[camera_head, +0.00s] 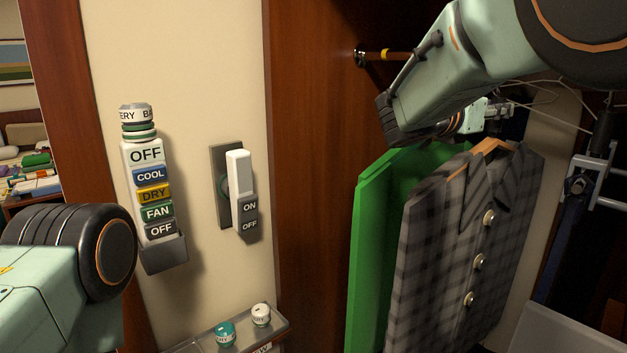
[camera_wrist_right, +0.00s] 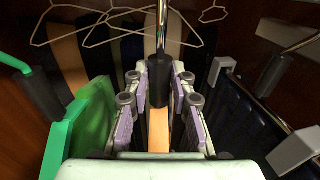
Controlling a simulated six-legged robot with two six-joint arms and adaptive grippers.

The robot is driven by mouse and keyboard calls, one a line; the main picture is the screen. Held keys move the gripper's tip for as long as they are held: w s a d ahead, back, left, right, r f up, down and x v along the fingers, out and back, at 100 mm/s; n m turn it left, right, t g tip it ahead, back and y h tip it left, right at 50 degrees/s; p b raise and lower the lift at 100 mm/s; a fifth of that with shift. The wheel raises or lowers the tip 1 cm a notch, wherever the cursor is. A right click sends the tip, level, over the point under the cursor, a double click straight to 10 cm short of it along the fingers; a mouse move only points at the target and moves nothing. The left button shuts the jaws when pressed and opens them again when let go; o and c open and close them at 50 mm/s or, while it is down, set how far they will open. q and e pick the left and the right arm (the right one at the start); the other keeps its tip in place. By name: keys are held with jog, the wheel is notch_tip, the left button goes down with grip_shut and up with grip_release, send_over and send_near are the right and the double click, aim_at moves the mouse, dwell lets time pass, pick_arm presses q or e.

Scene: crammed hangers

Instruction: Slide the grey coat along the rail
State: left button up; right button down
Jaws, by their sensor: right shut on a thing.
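The grey checked coat (camera_head: 455,255) hangs upright on a wooden hanger (camera_head: 490,146), its buttoned front showing in the head view. My right gripper (camera_head: 488,116) is above its shoulders, partly hidden by my arm. In the right wrist view my right gripper (camera_wrist_right: 158,95) is shut on the black sleeve (camera_wrist_right: 157,82) of the hanger's stem, with the wooden hanger (camera_wrist_right: 158,130) just below. The coat's cloth is mostly hidden there by the gripper. The rail (camera_head: 385,55) shows at its left end, with a yellow band. My left arm shows at the left edge; its gripper is out of view.
A green garment (camera_head: 372,240) hangs close on the coat's left. A dark blue garment (camera_head: 565,225) hangs to the right, beside a grey metal bracket (camera_head: 594,178). Bare wire hangers (camera_wrist_right: 105,25) are behind. A switch panel (camera_head: 232,190) is on the left wall.

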jog(key=shift+w+a+r, duration=0.15)
jog(key=shift+w+a, duration=0.2)
jog(key=shift+a, duration=0.05)
jog(key=c, duration=1.1)
grip_release()
jog(key=shift+s, duration=0.1)
jog(key=shift+o, duration=0.2)
jog(key=shift+f, duration=0.25)
